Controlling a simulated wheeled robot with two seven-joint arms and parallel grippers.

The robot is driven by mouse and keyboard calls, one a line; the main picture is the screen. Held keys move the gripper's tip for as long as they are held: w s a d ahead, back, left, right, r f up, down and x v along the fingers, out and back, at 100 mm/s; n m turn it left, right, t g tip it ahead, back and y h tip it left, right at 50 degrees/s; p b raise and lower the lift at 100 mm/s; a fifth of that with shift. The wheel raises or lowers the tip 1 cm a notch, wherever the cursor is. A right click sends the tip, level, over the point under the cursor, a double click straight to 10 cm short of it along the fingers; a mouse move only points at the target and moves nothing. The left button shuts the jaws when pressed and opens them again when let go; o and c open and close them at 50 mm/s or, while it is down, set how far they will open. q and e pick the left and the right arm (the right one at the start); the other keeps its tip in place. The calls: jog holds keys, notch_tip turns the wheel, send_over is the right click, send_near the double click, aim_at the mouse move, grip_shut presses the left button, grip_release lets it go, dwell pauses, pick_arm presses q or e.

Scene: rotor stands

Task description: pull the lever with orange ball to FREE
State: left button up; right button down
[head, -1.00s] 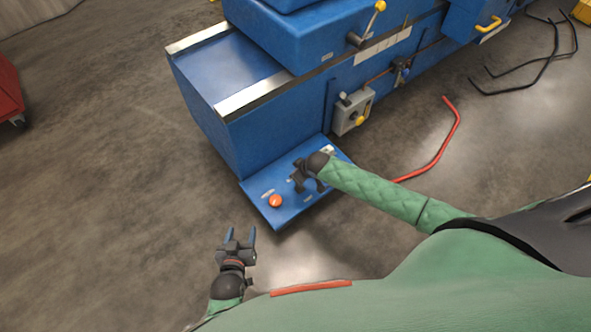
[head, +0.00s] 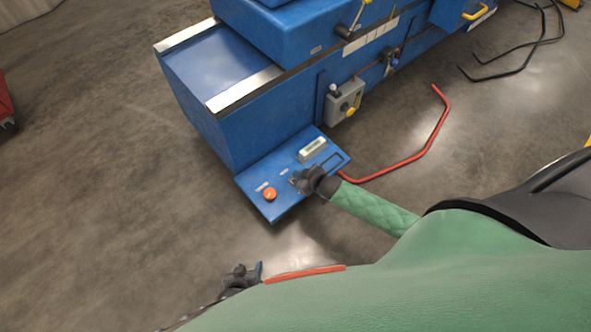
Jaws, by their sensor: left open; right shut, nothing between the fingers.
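The orange ball (head: 270,194) shows on the low blue panel (head: 268,209) at the foot of the blue machine, seen from above; its lever shaft is hidden beneath it. My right gripper (head: 296,181) is shut and empty over the panel, a little to the right of the ball and apart from it. I cannot tell whether it touches the panel. My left gripper (head: 258,269) is open at the bottom of the view, below the panel and away from it, partly hidden by my own body. Small labels sit by the ball, too small to read.
A small display box (head: 312,149) stands on the panel. A grey control box (head: 344,103) with a yellow knob is on the machine's side. Open concrete floor (head: 110,200) lies to the left.

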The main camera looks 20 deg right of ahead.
jog(key=shift+s+d, duration=0.15)
jog(key=shift+s, duration=0.2)
jog(key=shift+s+f, duration=0.1)
jog(key=shift+s, duration=0.05)
jog(key=shift+s+d+f, duration=0.1)
jog(key=shift+f, duration=0.05)
jog(key=shift+p, duration=0.3)
jog(key=shift+w+r+p, duration=0.35)
jog(key=shift+r+p, duration=0.1)
jog(key=shift+r, duration=0.05)
jog(key=s+d+r+p, duration=0.1)
jog(key=s+r+p, duration=0.1)
jog(key=s+r, duration=0.3)
notch_tip(320, 180, up, 2)
jog(key=shift+s+d, duration=0.35)
dwell(0.4)
